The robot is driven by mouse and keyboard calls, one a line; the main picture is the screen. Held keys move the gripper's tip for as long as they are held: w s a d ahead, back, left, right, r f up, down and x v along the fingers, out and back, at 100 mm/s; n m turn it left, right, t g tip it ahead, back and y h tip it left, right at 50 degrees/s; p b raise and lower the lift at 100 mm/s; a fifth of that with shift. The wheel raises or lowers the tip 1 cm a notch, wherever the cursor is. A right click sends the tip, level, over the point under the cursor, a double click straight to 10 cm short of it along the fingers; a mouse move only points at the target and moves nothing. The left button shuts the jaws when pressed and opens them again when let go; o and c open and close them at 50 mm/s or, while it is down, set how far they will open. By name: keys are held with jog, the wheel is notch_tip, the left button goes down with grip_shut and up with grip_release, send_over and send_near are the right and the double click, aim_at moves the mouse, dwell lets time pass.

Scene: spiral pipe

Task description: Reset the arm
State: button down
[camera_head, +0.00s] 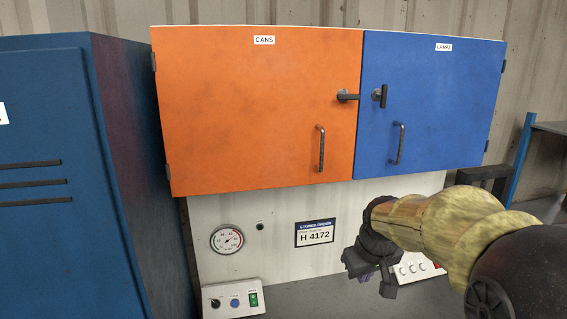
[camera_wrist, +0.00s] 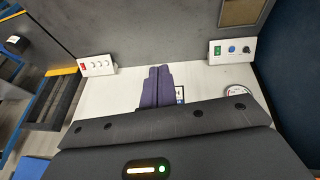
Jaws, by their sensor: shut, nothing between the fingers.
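My arm reaches in from the right in the head view, in front of the bench. My gripper (camera_head: 388,278) is at its end, below the blue cabinet door and in front of the white back panel. In the wrist view the two fingers of my gripper (camera_wrist: 160,70) lie side by side and touch. The gripper is shut and empty.
An orange door (camera_head: 255,110) marked CANS and a blue door (camera_head: 430,100) marked LAMPS are closed above. A blue locker (camera_head: 60,180) stands at left. Control boxes (camera_head: 233,299) (camera_wrist: 97,66) sit on the grey bench (camera_head: 310,300). A gauge (camera_head: 227,239) is on the panel.

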jog(key=s+a+f+m+g+b, duration=0.1)
jog(key=s+a+f+m+g, duration=0.1)
jog(key=s+f, duration=1.2)
jog(key=shift+s+a+m, duration=0.2)
jog(key=shift+s+m, duration=0.3)
jog(key=shift+s, duration=0.25)
jog(key=c, duration=2.2)
grip_release()
